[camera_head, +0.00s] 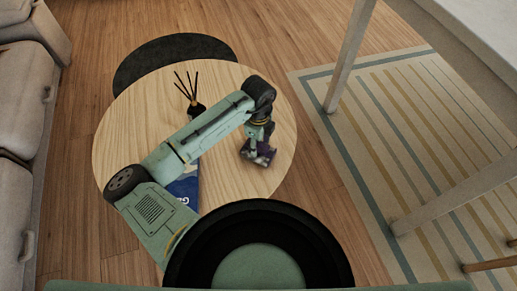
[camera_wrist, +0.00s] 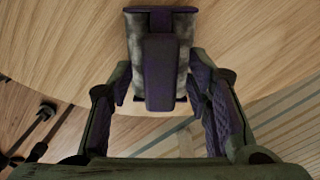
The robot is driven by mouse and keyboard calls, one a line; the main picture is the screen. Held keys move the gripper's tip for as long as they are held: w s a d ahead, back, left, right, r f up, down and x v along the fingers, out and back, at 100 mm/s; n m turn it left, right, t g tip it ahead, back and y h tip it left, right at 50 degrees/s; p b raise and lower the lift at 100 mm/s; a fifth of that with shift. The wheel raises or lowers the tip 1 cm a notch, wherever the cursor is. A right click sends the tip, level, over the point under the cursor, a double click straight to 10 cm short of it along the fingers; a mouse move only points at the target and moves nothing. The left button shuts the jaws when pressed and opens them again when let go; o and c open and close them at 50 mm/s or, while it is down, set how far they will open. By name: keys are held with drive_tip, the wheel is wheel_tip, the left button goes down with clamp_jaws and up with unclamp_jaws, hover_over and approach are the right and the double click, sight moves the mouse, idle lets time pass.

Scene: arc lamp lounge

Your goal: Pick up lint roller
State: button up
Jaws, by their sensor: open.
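The lint roller (camera_wrist: 160,62), a purple and mottled grey thing, is in the upper middle of the wrist view, over the wooden tabletop. My gripper (camera_wrist: 162,95) is open, with one finger on each side of the near end of the lint roller. I cannot tell whether either finger touches it. In the head view my gripper (camera_head: 258,154) points down at the right part of the round wooden table (camera_head: 130,110). There the lint roller is mostly hidden by my gripper and hard to tell apart from its purple finger pads.
A reed diffuser (camera_head: 196,107) with dark sticks stands on the table behind my arm. A blue printed item (camera_head: 186,190) lies partly under my arm. A white table (camera_head: 470,45) stands right over a striped rug (camera_head: 385,120).

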drive_tip(key=shift+f, duration=0.3)
drive_tip(key=shift+c, duration=0.5)
clamp_jaws()
